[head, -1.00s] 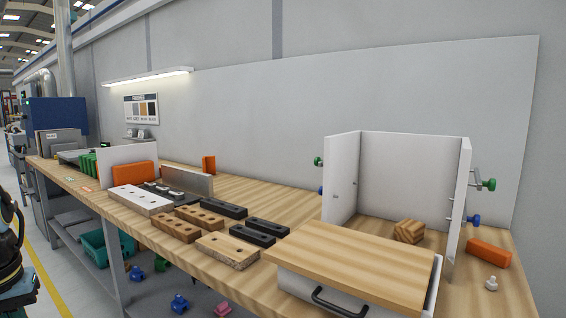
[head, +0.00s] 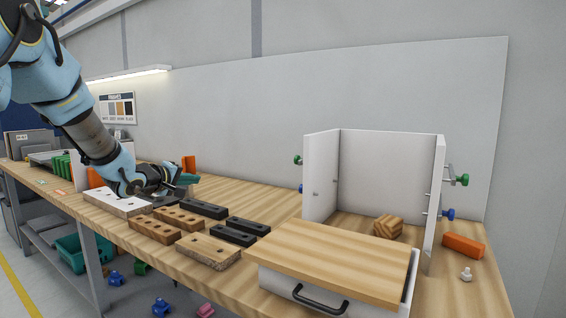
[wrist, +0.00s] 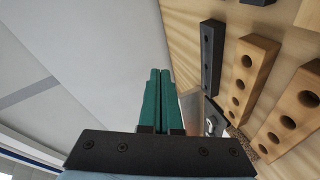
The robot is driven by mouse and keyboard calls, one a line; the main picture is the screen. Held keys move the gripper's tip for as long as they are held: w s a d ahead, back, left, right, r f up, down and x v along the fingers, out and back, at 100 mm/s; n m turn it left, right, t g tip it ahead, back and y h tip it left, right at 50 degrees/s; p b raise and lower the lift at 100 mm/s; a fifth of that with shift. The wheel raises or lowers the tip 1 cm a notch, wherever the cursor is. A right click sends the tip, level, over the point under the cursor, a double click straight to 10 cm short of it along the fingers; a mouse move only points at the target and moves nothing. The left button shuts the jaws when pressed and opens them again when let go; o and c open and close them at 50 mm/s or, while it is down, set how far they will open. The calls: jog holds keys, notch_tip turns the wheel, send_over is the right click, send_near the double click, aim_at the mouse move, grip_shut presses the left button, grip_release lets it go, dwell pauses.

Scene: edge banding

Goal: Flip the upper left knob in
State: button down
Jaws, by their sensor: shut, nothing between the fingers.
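A white open-fronted cabinet (head: 380,175) stands at the right of the workbench. On its left wall, the upper left knob (head: 298,160) is green and sticks out on the outer side; a blue knob (head: 301,188) is below it, partly hidden by the wall. On the right wall, a green knob (head: 461,180) sits above a blue knob (head: 447,214). My gripper (head: 190,180) is far to the left of the cabinet, above the bench. In the wrist view its green fingers (wrist: 157,100) are together with nothing between them.
Drilled wooden and black blocks (head: 208,250) lie on the bench between my gripper and the cabinet. A drawer box with a wooden top (head: 335,260) stands in front of the cabinet. A wooden block (head: 388,226) sits inside it. An orange block (head: 463,245) lies to its right.

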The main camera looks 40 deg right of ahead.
jog(key=s+d+r+g+h, duration=0.2)
jog(key=s+d+g, duration=0.1)
jog(key=s+d, duration=0.2)
jog(key=s+d+r+g+h, duration=0.2)
jog(key=s+d+g, duration=0.2)
jog(key=d, duration=0.4)
jog(key=shift+s+m+h, duration=0.4)
jog(key=shift+s, duration=0.1)
jog(key=s+d+p, duration=0.3)
jog(key=s+d, duration=0.1)
jog(key=d, duration=0.6)
jog(key=shift+d+p, duration=0.35)
jog(key=shift+s, duration=0.1)
